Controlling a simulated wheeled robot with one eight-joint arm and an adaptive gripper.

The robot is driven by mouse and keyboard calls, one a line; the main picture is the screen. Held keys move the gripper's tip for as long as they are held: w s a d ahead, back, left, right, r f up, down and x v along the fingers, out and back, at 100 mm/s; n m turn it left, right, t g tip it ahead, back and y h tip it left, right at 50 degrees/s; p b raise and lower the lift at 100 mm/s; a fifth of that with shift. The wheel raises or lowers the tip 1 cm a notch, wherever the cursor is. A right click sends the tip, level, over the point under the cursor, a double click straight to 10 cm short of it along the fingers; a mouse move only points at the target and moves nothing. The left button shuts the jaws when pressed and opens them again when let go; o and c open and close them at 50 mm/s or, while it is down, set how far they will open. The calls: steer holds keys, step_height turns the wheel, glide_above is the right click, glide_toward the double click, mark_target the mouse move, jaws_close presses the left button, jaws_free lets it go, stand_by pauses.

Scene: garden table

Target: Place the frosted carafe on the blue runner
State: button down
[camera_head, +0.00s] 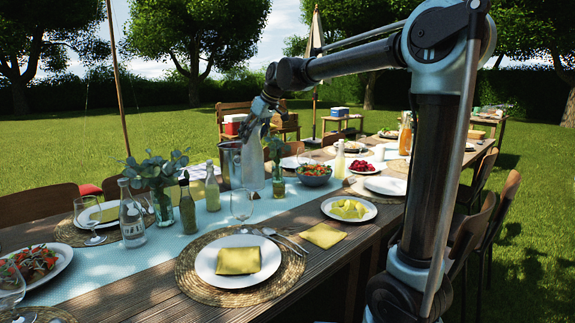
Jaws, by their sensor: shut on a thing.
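The frosted carafe (252,164) is a pale, cloudy vessel near the middle of the table. My gripper (261,112) comes down from above and is shut on its upper part. The carafe is upright. Its base shows over the light blue runner (172,247), and I cannot tell whether it touches the cloth or hangs just above it. The runner lies lengthwise along the wooden table. The fingertips are small and dark, so their exact grip is hard to see.
A metal bucket (227,163) stands just left of the carafe, and a green bottle (277,176) just right. A bowl (313,176) stands to the right. Bare runner shows at the front left.

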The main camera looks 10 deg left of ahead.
mark_target(253, 157)
steer(key=shift+f, duration=4.55)
steer(key=shift+c, duration=1.6)
jaws_free()
steer(key=v, duration=1.2)
steer(key=s+d+f+m+h, duration=0.1)
steer(key=s+d+f+m, duration=0.2)
steer(key=s+d+f, duration=0.55)
steer(key=s+d+f+m+h, duration=0.2)
steer(key=s+d+f+m, duration=0.15)
steer(key=d, duration=0.95)
steer(key=s+d+f+m+h, duration=0.1)
steer(key=s+d+f+m, duration=0.1)
steer(key=s+d+f, duration=0.7)
steer(key=s+d+f+m+h, duration=0.2)
steer(key=s+d+f+m, duration=0.2)
steer(key=s+d+f, duration=0.3)
step_height(253, 157, down, 3)
steer(key=shift+s+d+r+g, duration=0.1)
steer(key=shift+s+d+g, duration=0.2)
steer(key=shift+d, duration=0.6)
